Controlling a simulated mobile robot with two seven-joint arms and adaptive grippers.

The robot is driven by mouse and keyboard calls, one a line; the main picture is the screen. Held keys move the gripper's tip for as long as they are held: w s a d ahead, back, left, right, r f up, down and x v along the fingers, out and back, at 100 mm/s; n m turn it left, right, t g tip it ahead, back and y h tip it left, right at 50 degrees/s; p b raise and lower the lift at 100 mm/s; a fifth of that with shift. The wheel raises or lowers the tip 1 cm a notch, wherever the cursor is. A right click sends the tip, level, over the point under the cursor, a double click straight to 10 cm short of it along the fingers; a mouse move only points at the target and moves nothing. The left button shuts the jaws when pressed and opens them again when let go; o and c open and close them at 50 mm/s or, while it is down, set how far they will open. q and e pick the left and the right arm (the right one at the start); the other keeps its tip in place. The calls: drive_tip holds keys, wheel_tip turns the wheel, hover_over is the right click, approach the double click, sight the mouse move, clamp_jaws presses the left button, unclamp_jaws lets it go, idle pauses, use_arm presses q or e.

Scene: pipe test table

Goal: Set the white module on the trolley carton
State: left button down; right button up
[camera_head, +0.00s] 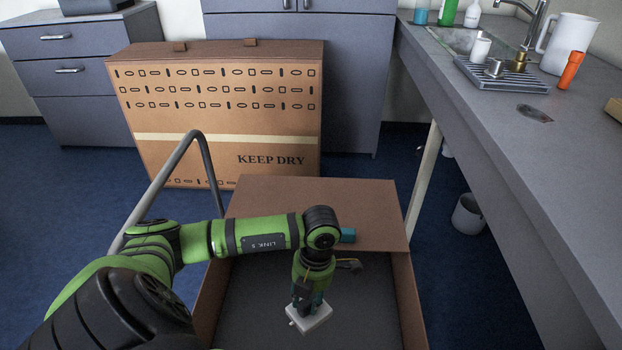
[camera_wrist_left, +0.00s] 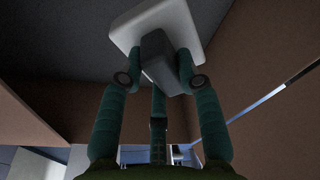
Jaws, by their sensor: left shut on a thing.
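The white module (camera_head: 311,319) is a flat white block with a darker grey part (camera_wrist_left: 160,62) on it. My left gripper (camera_head: 306,294) points down and its green fingers are shut on the grey part, as the left wrist view (camera_wrist_left: 160,82) shows. The module hangs over the open brown carton (camera_head: 409,300), between its side walls in the head view. I cannot tell whether it touches the carton's dark floor (camera_head: 255,310). A brown flap (camera_head: 370,212) lies at the carton's far side. My right gripper is not in view.
A grey tubular handle (camera_head: 168,172) rises left of the carton. A large KEEP DRY box (camera_head: 225,130) stands behind. A grey counter (camera_head: 520,130) with sink, jug (camera_head: 570,43) and orange tube (camera_head: 571,70) runs along the right. A bin (camera_head: 468,214) stands below it.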

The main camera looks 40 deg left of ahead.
sight(307, 311)
use_arm(q)
drive_tip(key=shift+n, duration=0.3)
wheel_tip(307, 311, down, 6)
drive_tip(key=shift+s+a+r+b, duration=0.1)
drive_tip(key=shift+b, duration=0.3)
drive_tip(key=shift+f+b, duration=0.55)
drive_tip(key=shift+f, duration=2)
drive_tip(key=c, duration=0.9)
unclamp_jaws()
drive_tip(key=shift+o, duration=0.2)
drive_tip(key=shift+r, duration=0.1)
drive_tip(key=r, duration=0.4)
drive_tip(key=w+r+p, duration=0.1)
drive_tip(key=r, duration=0.3)
drive_tip(key=r+p, duration=0.1)
drive_tip(key=r, duration=0.3)
drive_tip(key=shift+w, duration=0.4)
